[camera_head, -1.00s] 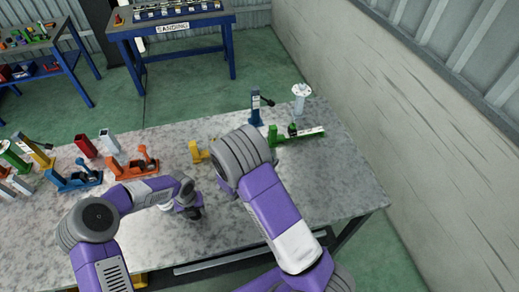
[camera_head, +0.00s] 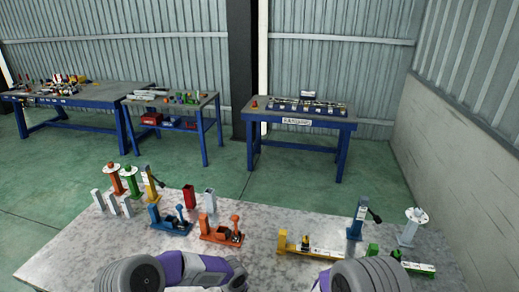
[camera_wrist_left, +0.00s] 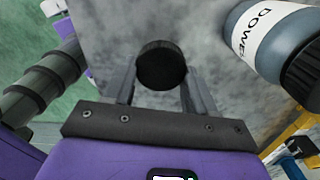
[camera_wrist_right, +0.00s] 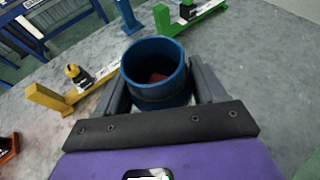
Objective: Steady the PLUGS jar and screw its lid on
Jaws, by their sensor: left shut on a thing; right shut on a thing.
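In the right wrist view my right gripper (camera_wrist_right: 163,100) is shut on an open blue jar (camera_wrist_right: 155,53). The jar has no lid on it, and something red lies inside. Its label is hidden, so I cannot read whether it says PLUGS. In the left wrist view my left gripper (camera_wrist_left: 160,88) is shut on a round black lid (camera_wrist_left: 162,65). A second jar, labelled DOWELS (camera_wrist_left: 265,35), with a black lid on it, lies at the right of that view, apart from my fingers. The head view shows only my arms at its bottom edge; both grippers are out of it.
On the grey table (camera_head: 60,262) stand an orange fixture (camera_head: 221,236), a blue fixture (camera_head: 170,222), a yellow fixture (camera_head: 310,250), a green fixture (camera_head: 400,262), a blue post (camera_head: 357,218) and a white stand (camera_head: 411,226). More workbenches stand behind; a wall rises at right.

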